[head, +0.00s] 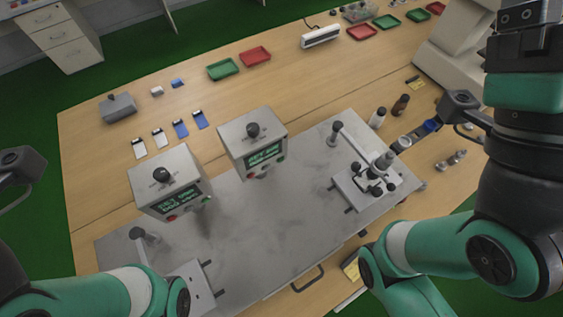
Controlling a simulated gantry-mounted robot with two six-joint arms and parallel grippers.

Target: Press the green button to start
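Two grey control boxes with lit green displays and black top knobs stand on the grey plate: the left box (158,167) and the right box (240,130). A small green button (208,199) shows at the left box's lower right, with a red button (171,218) at its lower left. The right box has small buttons under its display; its green one (281,158) is hard to make out. My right gripper (432,126) is at the right, well away from both boxes; its fingers are unclear. My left gripper's fingers are outside the view; only a dark wrist part shows at the left edge.
A fixture with black knobs (373,176) stands on the plate's right side, near brown-capped bottles (378,117). Red and green trays (223,69), a grey block (118,107) and blue and white cards (181,129) lie behind the boxes. The plate's middle (270,215) is clear.

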